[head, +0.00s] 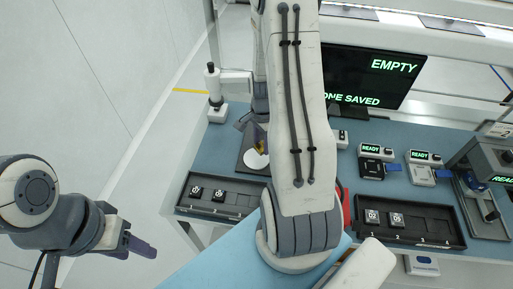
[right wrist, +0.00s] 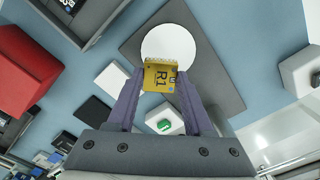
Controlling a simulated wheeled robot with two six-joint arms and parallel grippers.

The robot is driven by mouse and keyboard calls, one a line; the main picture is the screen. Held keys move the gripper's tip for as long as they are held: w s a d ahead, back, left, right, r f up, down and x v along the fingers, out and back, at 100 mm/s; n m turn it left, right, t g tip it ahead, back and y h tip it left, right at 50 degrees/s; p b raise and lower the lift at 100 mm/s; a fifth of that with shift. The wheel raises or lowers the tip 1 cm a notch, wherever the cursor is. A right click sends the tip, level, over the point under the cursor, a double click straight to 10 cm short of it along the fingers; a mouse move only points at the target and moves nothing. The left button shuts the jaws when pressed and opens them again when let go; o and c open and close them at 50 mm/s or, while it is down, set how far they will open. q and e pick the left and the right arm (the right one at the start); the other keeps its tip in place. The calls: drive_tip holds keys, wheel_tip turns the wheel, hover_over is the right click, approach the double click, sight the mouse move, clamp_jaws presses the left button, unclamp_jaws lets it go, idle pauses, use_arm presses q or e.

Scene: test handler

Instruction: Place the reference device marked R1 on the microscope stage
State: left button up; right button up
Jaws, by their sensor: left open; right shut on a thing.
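The yellow reference device marked R1 (right wrist: 160,77) is between the fingers of my right gripper (right wrist: 160,80), which is shut on it. In the right wrist view it overlaps the near edge of a white round disc (right wrist: 176,42) on a dark grey plate (right wrist: 215,85), apparently the microscope stage. I cannot tell whether the device touches it. In the head view the disc (head: 255,160) shows beside my right arm, with a bit of yellow at its upper edge; the arm hides much there. My left gripper (head: 141,246) is open and empty, off the table at the left.
A black tray (head: 222,210) with two black devices lies at the table's front left. Another tray (head: 420,237) holds devices 02 and 05. A white post stand (head: 215,112) rises behind the disc. A red block (right wrist: 22,68) stands left in the wrist view.

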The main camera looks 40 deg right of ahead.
sight(256, 145)
drive_tip(key=shift+w+a+f, duration=0.45)
drive_tip(key=shift+w+f, duration=0.05)
drive_tip(key=shift+w, duration=0.2)
wheel_tip(256, 145, down, 4)
drive_tip(key=shift+r+p, duration=0.2)
drive_tip(key=shift+p, duration=0.7)
drive_tip(key=shift+f, duration=0.25)
drive_tip(key=shift+f, duration=0.15)
drive_tip(key=o, duration=1.3)
drive_tip(key=shift+c, duration=0.2)
